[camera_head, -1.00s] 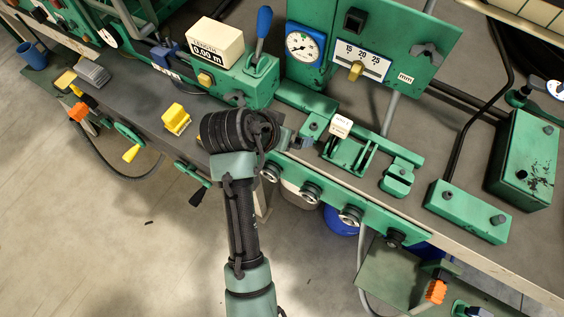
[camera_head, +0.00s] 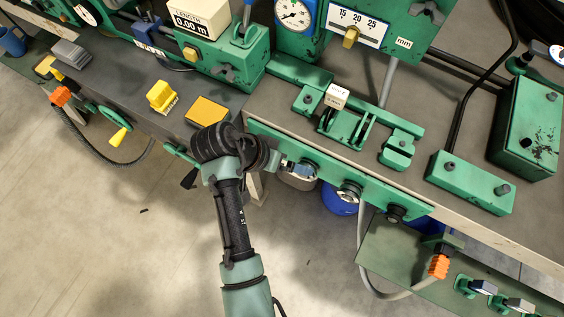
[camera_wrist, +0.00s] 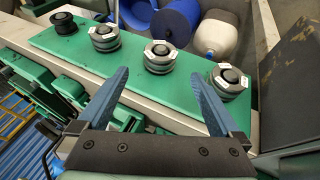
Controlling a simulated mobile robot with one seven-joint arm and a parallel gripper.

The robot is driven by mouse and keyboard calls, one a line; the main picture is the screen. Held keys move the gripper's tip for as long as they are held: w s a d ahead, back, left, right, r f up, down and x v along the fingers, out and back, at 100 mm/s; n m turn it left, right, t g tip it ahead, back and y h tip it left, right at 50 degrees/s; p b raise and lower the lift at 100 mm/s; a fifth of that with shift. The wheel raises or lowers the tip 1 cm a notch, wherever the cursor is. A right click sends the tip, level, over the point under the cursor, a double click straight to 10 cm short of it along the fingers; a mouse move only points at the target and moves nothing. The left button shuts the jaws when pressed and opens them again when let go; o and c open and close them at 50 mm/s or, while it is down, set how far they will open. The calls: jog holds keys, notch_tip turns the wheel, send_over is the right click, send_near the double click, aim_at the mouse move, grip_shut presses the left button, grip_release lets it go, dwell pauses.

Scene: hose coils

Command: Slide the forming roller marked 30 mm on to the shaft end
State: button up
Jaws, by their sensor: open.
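Three grey rollers with black centres and small white tags stand in a row on a green rail. In the wrist view they are the far-left one (camera_wrist: 104,38), the middle one (camera_wrist: 158,56) and the right one (camera_wrist: 228,82). The tags are too small to read, so I cannot tell which is 30 mm. A black round piece (camera_wrist: 62,22) sits at the rail's left end. My gripper (camera_wrist: 160,76) is open and empty, its blue fingers pointing toward the middle roller. In the head view my gripper (camera_head: 298,167) is at the rail's left part, hiding some rollers. I cannot identify the shaft end with certainty.
The green rail (camera_head: 372,203) runs along the bench's front edge. Yellow blocks (camera_head: 161,96) sit on the dark bench at left.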

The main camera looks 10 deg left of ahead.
jog(key=shift+b+x, duration=3.6)
jog(key=shift+x, duration=0.65)
jog(key=shift+r, duration=0.1)
grip_shut()
